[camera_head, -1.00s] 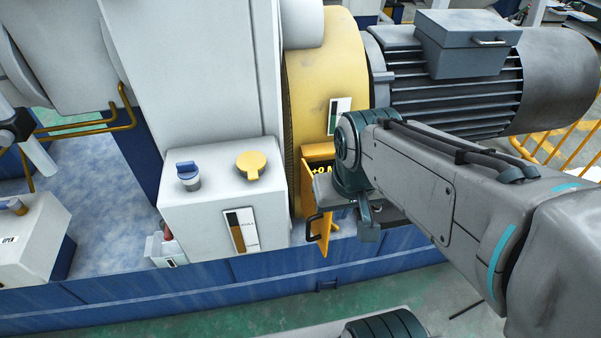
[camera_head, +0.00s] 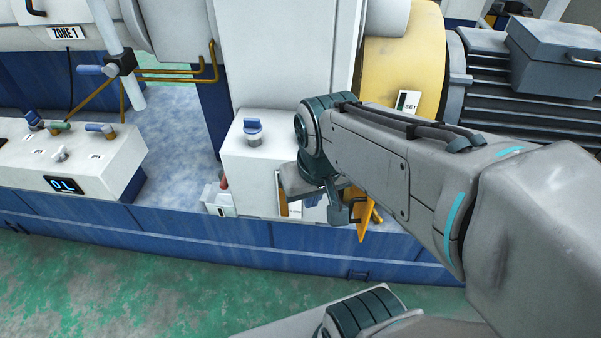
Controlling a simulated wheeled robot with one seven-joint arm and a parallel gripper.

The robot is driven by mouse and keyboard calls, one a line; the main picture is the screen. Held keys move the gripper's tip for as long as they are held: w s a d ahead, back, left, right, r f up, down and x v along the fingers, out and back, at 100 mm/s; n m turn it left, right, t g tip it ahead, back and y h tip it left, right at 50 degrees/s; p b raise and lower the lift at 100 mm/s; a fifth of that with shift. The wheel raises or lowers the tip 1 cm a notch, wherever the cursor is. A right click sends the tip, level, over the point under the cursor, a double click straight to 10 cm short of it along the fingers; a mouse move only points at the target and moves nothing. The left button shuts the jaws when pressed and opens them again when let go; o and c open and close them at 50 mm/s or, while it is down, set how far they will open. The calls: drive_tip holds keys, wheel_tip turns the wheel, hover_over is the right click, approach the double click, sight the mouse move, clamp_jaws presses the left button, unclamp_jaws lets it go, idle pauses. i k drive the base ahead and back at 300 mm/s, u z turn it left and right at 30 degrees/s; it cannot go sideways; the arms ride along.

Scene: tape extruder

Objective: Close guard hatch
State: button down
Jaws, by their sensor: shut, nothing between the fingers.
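The guard hatch (camera_head: 367,219) is an orange-yellow plate low beside the yellow guard housing (camera_head: 385,88). It stands out from the machine, swung open. My arm hides most of the hatch, its handle and the opening behind it. My gripper (camera_head: 340,214) points down in front of the white box, just left of the visible part of the hatch. It is shut and holds nothing. I cannot tell whether it touches the hatch.
The white box (camera_head: 240,160) with a blue knob (camera_head: 253,131) stands behind my wrist. A grey motor (camera_head: 500,65) is at the upper right. A white control panel (camera_head: 70,155) stands at the left.

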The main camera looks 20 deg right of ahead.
sight(362, 205)
drive_tip(key=u, duration=0.05)
drive_tip(key=k, duration=0.8)
drive_tip(key=z, duration=0.8)
drive_tip(key=i, duration=0.55)
drive_tip(key=z, duration=0.05)
